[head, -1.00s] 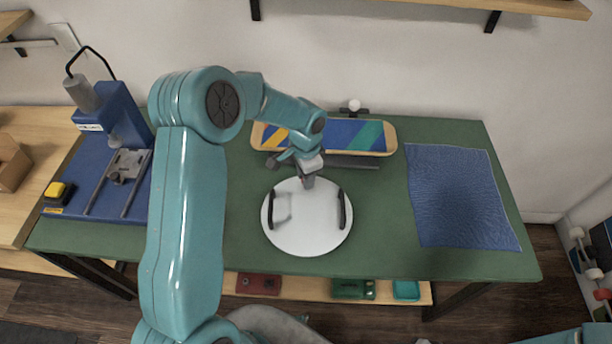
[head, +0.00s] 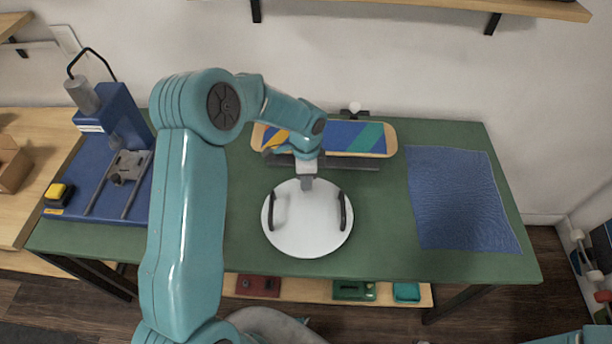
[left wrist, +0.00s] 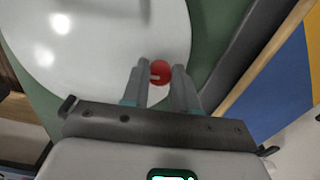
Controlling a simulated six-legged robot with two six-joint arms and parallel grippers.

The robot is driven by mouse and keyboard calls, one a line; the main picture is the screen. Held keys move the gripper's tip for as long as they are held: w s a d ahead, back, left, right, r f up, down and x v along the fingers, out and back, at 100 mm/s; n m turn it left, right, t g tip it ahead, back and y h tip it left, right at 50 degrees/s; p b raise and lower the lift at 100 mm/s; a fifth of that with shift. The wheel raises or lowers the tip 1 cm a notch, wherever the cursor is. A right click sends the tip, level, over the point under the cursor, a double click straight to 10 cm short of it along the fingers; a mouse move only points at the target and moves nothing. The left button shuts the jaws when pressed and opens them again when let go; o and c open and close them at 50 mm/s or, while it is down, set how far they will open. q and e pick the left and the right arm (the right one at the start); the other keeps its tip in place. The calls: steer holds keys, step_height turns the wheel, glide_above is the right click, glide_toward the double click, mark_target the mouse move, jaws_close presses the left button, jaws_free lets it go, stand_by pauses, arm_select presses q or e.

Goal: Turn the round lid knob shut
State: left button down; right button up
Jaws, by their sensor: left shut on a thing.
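A round white lid (head: 300,238) lies on the green table, with a dark curved handle at its left and another at its right. It also fills the upper left of the left wrist view (left wrist: 105,50). A small round red knob (left wrist: 160,69) with a pale mark sits at the lid's edge. My left gripper (head: 307,187) reaches down over the lid's far edge and hides the knob in the head view. In the left wrist view its fingers (left wrist: 157,80) are shut on the knob, one on each side. My right gripper is not in view.
A skateboard deck (head: 352,138) with coloured stripes lies behind the lid. A blue press (head: 115,115) stands at the left with a yellow-topped block (head: 58,191). A blue mat (head: 462,200) lies at the right. The green table (head: 385,220) is clear between lid and mat.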

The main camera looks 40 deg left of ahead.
arm_select(q)
steer(key=shift+w, duration=0.1)
steer(key=c, duration=0.9)
jaws_free()
steer(key=shift+o, duration=0.2)
step_height(320, 180, up, 16)
steer(key=shift+r, duration=0.2)
